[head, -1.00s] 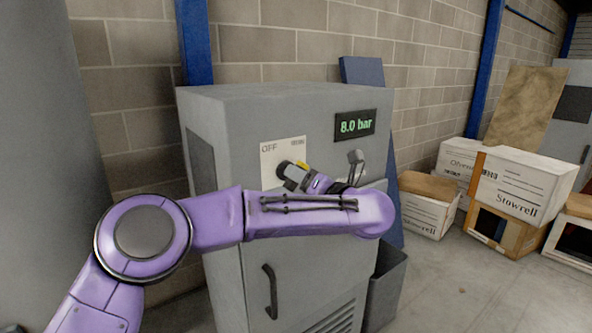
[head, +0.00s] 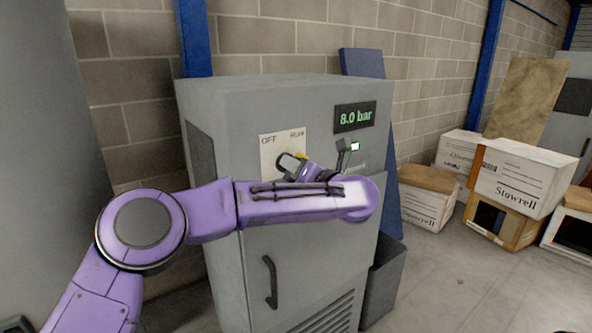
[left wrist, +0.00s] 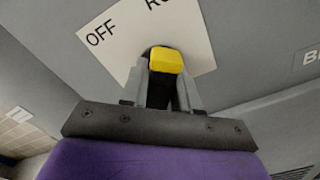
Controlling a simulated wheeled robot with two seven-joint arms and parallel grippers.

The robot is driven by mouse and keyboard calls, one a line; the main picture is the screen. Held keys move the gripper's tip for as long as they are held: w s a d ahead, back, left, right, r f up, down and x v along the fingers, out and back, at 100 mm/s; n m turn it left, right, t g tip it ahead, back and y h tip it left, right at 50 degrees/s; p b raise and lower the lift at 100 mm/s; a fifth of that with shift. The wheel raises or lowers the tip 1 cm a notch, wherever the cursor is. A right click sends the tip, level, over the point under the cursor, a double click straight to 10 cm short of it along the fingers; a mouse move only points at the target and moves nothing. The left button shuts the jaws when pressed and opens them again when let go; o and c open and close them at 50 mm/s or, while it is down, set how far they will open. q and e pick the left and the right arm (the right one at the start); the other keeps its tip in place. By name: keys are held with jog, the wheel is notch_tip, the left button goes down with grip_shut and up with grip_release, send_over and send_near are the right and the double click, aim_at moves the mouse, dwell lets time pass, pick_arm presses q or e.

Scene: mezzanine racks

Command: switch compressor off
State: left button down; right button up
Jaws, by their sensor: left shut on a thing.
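The compressor (head: 225,115) is a grey cabinet with a display (head: 355,117) reading 8.0 bar. A pale label plate (head: 268,152) on its front has OFF at the left and a second word, partly legible, at the right. A rotary switch with a yellow top (left wrist: 166,60) sits on this plate. My left gripper (head: 292,163) is shut on the switch; in the left wrist view its fingers (left wrist: 168,92) lie on either side of the dark switch body. My forearm and wrist hide part of the cabinet front. My right gripper is not in view.
A dark door handle (head: 270,282) sits low on the cabinet. A grey bin (head: 383,285) stands at its right. Cardboard boxes (head: 515,180) are stacked on the floor at the right. A blue post (head: 195,40) stands behind the cabinet. Bare floor lies at front right.

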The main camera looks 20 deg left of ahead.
pick_arm(q)
jog(key=n+b, duration=0.3)
jog(key=b, duration=0.1)
jog(key=n+b, duration=0.3)
jog(key=b, duration=0.2)
jog(key=n+b, duration=0.4)
jog(key=b, duration=0.1)
jog(key=shift+s+f, duration=0.1)
jog(key=shift+f, duration=0.15)
jog(key=shift+n+b, duration=0.95)
jog(key=shift+n, duration=0.25)
jog(key=shift+r+n+b, duration=0.15)
jog(key=shift+n+b, duration=0.7)
jog(key=shift+n, duration=0.65)
jog(key=shift+a, duration=0.1)
jog(key=c, duration=0.9)
grip_release()
jog(key=shift+s+r, duration=0.1)
jog(key=shift+s, duration=0.05)
jog(key=b+v, duration=0.1)
jog(key=v, duration=0.9)
jog(key=shift+s, duration=0.25)
